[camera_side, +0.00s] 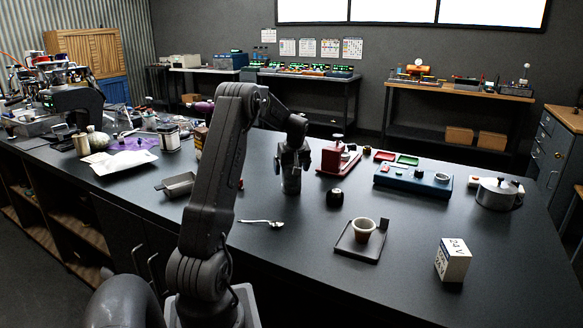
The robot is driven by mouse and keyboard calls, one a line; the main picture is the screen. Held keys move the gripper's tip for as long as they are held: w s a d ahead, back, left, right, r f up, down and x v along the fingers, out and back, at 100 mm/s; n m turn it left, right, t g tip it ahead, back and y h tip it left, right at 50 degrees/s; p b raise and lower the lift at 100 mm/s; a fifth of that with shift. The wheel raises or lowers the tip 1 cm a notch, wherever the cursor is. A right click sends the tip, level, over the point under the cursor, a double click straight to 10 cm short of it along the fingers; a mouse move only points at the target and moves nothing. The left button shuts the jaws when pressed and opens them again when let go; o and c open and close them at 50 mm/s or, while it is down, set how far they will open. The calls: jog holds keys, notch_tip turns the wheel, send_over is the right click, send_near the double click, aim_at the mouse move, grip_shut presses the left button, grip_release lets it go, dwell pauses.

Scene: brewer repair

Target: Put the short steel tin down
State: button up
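My gripper (291,166) points down over the middle of the dark worktop. It is around the upper part of a short steel tin (291,185), a small grey metal cylinder. The tin is upright, at or very close to the worktop; I cannot make out a gap under it. The fingers hide the tin's top.
A red device (338,160) and a small dark round pot (334,198) stand just right of the tin. A blue unit (413,182), a cup on a tray (352,250) and a white box (453,260) are further right. A spoon (262,223) lies in front. A metal pan (178,186) is left.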

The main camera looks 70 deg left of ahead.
jog(key=shift+o, duration=0.4)
jog(key=shift+r, duration=0.2)
jog(key=v, duration=1.2)
jog(key=w+d+r+m+t, duration=0.2)
jog(key=d+m, duration=0.2)
jog(key=d, duration=0.8)
jog(key=w+d+r+m+t, duration=0.1)
jog(key=w+d+r+m, duration=0.15)
jog(key=d, duration=0.95)
jog(key=s+d+f+m+t+h, duration=0.1)
jog(key=s+d+m, duration=0.4)
jog(key=d, duration=0.6)
jog(key=s+d+f+m+t+h, duration=0.1)
jog(key=s+d+f+m+h, duration=0.2)
jog(key=s+d+m, duration=0.3)
jog(key=s+d, duration=0.3)
jog(key=d, duration=0.3)
jog(key=shift+f+t, duration=0.3)
jog(key=shift+f, duration=0.1)
jog(key=shift+m, duration=0.25)
